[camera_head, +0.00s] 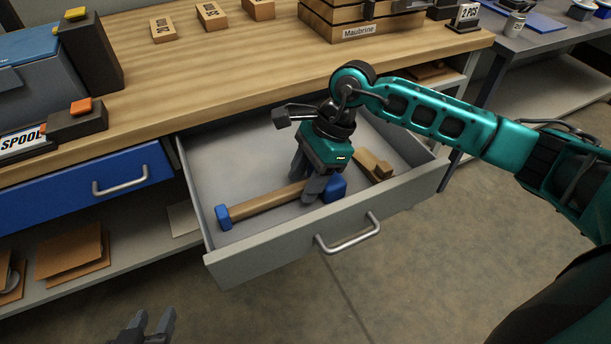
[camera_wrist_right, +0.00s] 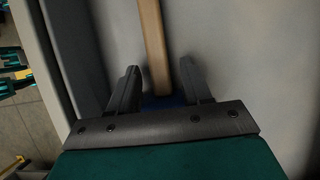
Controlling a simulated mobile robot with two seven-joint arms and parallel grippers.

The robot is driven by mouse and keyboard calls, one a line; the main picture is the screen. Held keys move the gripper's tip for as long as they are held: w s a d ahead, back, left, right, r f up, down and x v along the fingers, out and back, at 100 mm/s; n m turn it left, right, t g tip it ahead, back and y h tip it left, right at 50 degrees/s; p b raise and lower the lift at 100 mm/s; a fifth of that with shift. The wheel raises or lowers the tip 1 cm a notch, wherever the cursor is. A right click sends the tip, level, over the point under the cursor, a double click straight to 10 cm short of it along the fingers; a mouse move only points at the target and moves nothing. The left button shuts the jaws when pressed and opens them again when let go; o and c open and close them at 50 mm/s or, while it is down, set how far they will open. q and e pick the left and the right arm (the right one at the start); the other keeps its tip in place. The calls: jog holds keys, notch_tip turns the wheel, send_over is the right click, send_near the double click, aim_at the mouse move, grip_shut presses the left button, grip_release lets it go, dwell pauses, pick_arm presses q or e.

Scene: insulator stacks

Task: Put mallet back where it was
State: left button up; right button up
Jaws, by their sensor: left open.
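The mallet (camera_head: 265,202) lies in the open grey drawer (camera_head: 235,250). It has a wooden handle, a small blue end at the left and a larger blue part at the right. My right gripper (camera_head: 308,195) points down into the drawer at the mallet's right end. In the right wrist view, its fingers (camera_wrist_right: 160,85) stand apart on either side of the wooden handle (camera_wrist_right: 154,45), with gaps visible. Some blue shows low between the fingers, mostly hidden by the gripper. My left gripper (camera_head: 147,325) is open and empty at the bottom edge, below the workbench.
A small wooden piece (camera_head: 373,165) lies in the drawer, right of the mallet. The shut blue drawer (camera_head: 85,187) is to the left. The wooden benchtop (camera_head: 240,65) above holds boxes and labelled blocks. The drawer floor behind the mallet is clear.

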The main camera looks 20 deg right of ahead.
jog(key=shift+r, duration=0.15)
jog(key=p+v, duration=0.1)
jog(key=v, duration=0.9)
jog(key=shift+d+r, duration=0.1)
jog(key=shift+r, duration=0.1)
pick_arm(q)
jog(key=shift+s+a, duration=0.2)
jog(key=shift+s, duration=0.05)
pick_arm(e)
jog(key=shift+v, duration=0.75)
pick_arm(q)
jog(key=shift+r, duration=0.1)
